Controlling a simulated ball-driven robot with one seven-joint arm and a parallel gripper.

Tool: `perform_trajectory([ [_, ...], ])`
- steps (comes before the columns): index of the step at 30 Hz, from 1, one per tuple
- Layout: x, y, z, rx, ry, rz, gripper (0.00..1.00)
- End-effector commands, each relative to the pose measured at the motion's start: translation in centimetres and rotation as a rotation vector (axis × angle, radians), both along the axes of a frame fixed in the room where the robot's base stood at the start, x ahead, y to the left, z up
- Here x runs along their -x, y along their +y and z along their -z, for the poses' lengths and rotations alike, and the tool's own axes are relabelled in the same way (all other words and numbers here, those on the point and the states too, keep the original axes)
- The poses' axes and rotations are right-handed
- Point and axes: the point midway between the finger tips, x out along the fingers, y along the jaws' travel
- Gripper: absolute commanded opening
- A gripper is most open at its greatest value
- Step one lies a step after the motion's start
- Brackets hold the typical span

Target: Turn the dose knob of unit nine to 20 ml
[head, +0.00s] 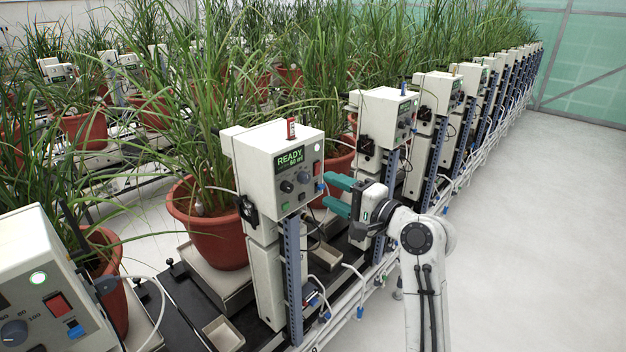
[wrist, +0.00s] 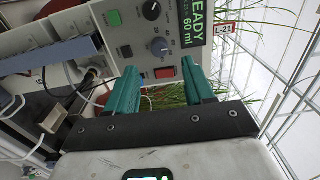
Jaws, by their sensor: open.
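A beige dosing unit (head: 283,165) stands in front of my gripper, its green display reading READY and 60 ml. I cannot read a unit number nine on it. Its panel carries a blue-grey knob (head: 303,178) with scale marks, which also shows in the wrist view (wrist: 160,47). A black knob (wrist: 151,10) sits further along the panel. My gripper (head: 329,193) is open and empty, its teal fingers pointing at the panel and apart from it. In the wrist view the red switch (wrist: 164,73) lies between the fingertips, with the blue-grey knob just beyond them.
A red tag reading L-21 (wrist: 225,42) stands on the unit's top. A green button (wrist: 113,18) is also on the panel. Another unit (head: 45,275) is at the front left. Potted plants (head: 210,225) stand behind. The pale floor (head: 540,220) at right is clear.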

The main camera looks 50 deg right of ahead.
Motion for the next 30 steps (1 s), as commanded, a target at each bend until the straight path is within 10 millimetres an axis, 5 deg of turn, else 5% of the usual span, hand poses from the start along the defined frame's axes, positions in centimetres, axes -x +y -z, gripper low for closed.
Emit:
perform_trajectory([
  [10, -5.4, 0.3, -0.1, 0.001, 0.002, -0.003, 0.53],
  [23, -6.3, 0.3, 0.1, 0.003, 0.003, -0.001, 0.53],
  [30, -6.3, 0.3, 0.1, 0.003, 0.003, -0.001, 0.31],
])
